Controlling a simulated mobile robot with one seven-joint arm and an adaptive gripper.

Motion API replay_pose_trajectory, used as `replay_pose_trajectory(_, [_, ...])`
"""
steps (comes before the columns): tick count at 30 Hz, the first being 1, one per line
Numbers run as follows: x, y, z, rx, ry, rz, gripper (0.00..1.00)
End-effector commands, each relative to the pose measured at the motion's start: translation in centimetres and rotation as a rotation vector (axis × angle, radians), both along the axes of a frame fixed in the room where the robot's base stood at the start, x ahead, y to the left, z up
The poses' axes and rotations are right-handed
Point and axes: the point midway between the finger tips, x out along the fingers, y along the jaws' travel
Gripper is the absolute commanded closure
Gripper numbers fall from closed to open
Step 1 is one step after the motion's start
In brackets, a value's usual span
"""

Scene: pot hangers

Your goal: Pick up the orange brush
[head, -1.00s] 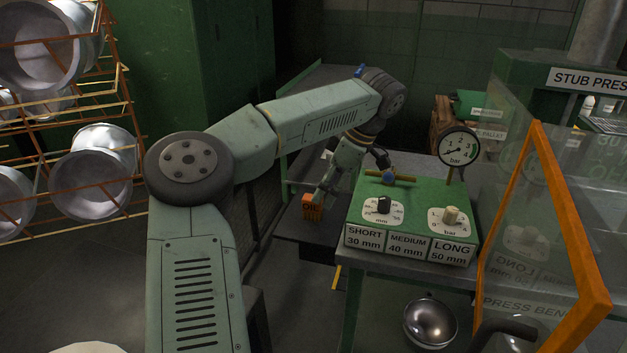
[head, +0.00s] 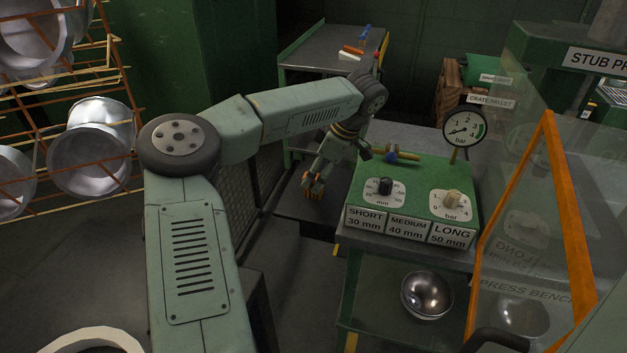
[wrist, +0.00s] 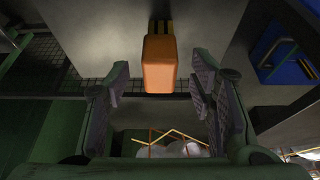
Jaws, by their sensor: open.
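The orange brush (wrist: 159,64) shows in the wrist view as a blocky orange body with a dark and yellow striped part behind it. It sits just beyond the gap between my fingers, roughly centred. In the head view, a little of the orange (head: 313,195) shows at my fingertips, low beside the press bench; my gripper hides most of it. My gripper (head: 314,184) points down at it in the head view. In the wrist view my gripper (wrist: 160,92) is open, a dark padded finger on each side, with nothing clamped between them.
A green control box (head: 421,175) with knobs and a gauge (head: 463,129) stands right of my gripper. A glass guard with an orange frame (head: 520,230) is farther right. A rack of metal pots (head: 92,145) is at left. A back table (head: 311,53) bears small coloured items.

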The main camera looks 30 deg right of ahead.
Motion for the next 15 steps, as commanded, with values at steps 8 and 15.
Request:
replay_pose_trajectory(8, [0.8,0.7,-2.6,0.0,0.0,0.0,0.5])
replay_pose_trajectory(15, [0.8,0.8,-2.7,0.0,0.0,0.0,0.53])
